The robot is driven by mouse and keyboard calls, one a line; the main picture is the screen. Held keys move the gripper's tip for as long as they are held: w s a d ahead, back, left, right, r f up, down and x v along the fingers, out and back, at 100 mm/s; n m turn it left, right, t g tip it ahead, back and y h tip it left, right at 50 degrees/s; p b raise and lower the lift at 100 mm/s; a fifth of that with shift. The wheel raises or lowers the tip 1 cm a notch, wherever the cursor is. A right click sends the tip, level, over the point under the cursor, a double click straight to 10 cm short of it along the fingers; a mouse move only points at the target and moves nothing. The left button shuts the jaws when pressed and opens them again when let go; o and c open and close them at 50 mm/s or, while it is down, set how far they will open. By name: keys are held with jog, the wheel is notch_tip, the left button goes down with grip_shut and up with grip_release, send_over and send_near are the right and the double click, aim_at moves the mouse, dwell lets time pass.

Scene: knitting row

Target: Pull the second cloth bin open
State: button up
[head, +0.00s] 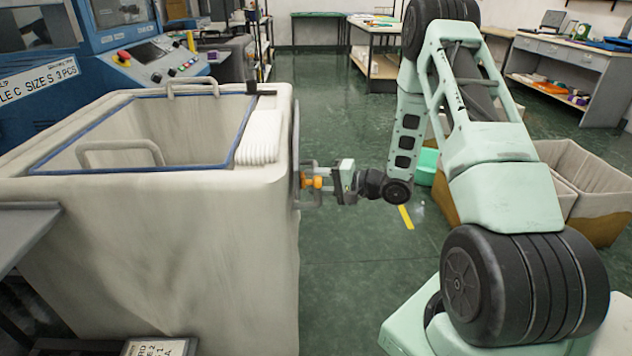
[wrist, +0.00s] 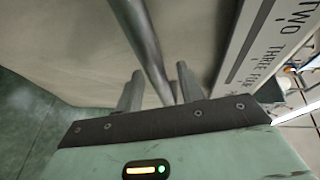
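A large off-white cloth bin (head: 200,250) with a blue-edged opening (head: 100,122) fills the left of the head view. A grey upright bar handle (head: 297,140) is on its right side. My gripper (head: 306,182) is at that side, at the handle. In the wrist view the two fingers of my gripper (wrist: 159,82) are apart, with the grey handle bar (wrist: 146,45) running between them. Gaps show beside the bar, and I see no clear contact. The bin's pale cloth (wrist: 70,40) lies behind the bar. The fingers are small and partly hidden in the head view.
A blue machine (head: 125,60) stands behind the bin. A grey ledge (head: 25,235) is at the left edge. Open cloth-lined boxes (head: 590,195) stand at the right. Green floor (head: 345,250) is free right of the bin. A strip lettered "TWO THREE" (wrist: 265,45) is in the wrist view.

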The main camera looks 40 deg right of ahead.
jog(key=p+v, duration=0.1)
jog(key=v, duration=1.6)
jog(key=shift+d+r, duration=0.15)
jog(key=shift+s, duration=0.15)
